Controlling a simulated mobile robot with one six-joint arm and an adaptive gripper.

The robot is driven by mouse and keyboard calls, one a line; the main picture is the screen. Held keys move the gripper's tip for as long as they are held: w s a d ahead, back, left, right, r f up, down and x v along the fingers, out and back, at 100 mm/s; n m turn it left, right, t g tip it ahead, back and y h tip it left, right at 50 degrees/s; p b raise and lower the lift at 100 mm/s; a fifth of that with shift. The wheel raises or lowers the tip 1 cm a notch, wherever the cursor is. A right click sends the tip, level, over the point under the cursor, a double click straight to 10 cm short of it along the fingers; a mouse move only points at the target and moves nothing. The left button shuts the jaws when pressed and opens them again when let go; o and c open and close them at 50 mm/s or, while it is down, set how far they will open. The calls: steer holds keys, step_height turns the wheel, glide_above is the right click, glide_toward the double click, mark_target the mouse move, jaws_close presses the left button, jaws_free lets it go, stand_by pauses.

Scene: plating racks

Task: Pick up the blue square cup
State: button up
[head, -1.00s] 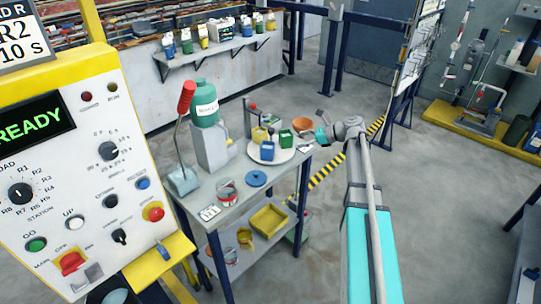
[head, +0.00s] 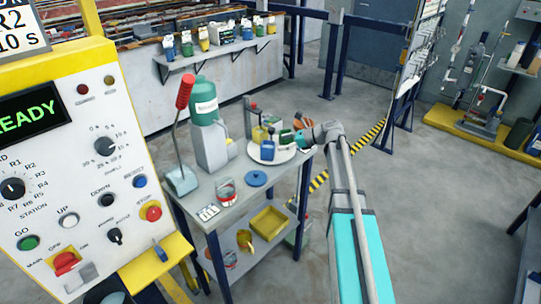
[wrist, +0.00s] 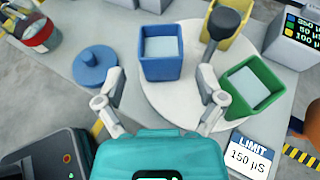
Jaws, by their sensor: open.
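The blue square cup (wrist: 160,68) stands upright on a white round plate (wrist: 192,112) in the wrist view. Its square opening shows a pale surface inside. In the head view the blue cup (head: 267,152) stands on the small grey bench. My gripper (wrist: 161,85) is open and empty, its two fingers at either side of the cup's near face and apart from it. In the head view my gripper (head: 291,138) is at the plate's right side, and its fingers are small there.
A green square cup (wrist: 263,88) stands right of my right finger, and a yellow cup (wrist: 240,25) behind. A dark knobbed post (wrist: 222,24) rises close to the right finger. A blue round lid (wrist: 96,66) lies left. A limit sign (wrist: 252,152) is at the near right.

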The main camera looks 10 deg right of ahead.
mark_target(262, 145)
steer(key=shift+w+a+f, duration=0.15)
steer(key=shift+w+a, duration=0.05)
steer(key=shift+a, duration=0.25)
steer(key=shift+b+x, duration=0.9)
steer(key=shift+x, duration=1.7)
steer(key=shift+w, duration=0.15)
steer(key=c, duration=1)
steer(key=shift+o, duration=0.2)
steer(key=shift+r, duration=0.4)
